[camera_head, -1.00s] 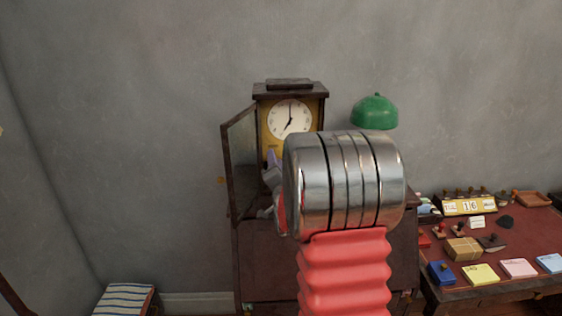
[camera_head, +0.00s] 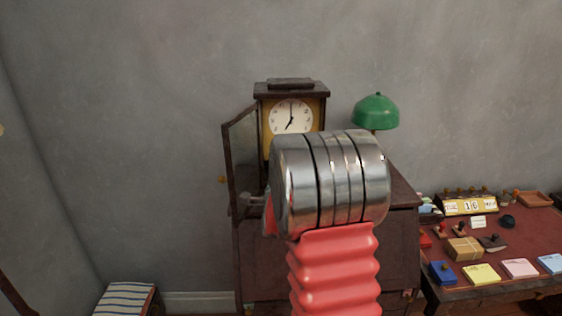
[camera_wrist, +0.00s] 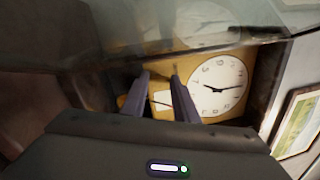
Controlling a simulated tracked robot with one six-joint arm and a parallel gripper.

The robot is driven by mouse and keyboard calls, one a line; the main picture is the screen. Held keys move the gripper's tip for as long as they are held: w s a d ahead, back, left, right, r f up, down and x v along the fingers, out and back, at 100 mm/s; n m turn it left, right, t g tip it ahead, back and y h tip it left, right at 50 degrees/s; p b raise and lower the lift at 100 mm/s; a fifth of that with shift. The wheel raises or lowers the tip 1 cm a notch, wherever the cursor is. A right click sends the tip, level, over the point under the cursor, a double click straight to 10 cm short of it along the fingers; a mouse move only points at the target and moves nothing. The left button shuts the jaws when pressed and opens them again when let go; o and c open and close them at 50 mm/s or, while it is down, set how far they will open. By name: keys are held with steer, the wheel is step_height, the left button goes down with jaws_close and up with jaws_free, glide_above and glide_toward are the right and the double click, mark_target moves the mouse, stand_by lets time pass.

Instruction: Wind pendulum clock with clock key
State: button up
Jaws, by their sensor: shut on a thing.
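The pendulum clock (camera_head: 291,92) stands on a dark cabinet against the wall, with a white dial and yellow face panel. Its glass door (camera_head: 241,155) hangs open to the left. In the wrist view the dial (camera_wrist: 217,87) lies right of my gripper (camera_wrist: 160,76), whose two grey fingers point at the yellow panel (camera_wrist: 205,52). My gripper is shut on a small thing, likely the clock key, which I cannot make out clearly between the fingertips. In the head view my arm hides the fingers and the clock's lower part.
A green lamp (camera_head: 376,111) stands right of the clock. A red-topped desk (camera_head: 505,238) with stamps, note pads and a calendar (camera_head: 468,206) is at the right. A striped cushion (camera_head: 126,299) lies low at the left. A framed picture (camera_wrist: 297,122) shows in the wrist view.

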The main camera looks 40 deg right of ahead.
steer(key=shift+r+m, duration=0.35)
steer(key=shift+m, duration=0.15)
steer(key=o, duration=0.8)
steer(key=shift+f, duration=0.1)
steer(key=shift+f, duration=0.1)
steer(key=v, duration=1.3)
steer(key=shift+s+a, duration=0.25)
steer(key=shift+s, duration=0.05)
steer(key=shift+f, duration=0.15)
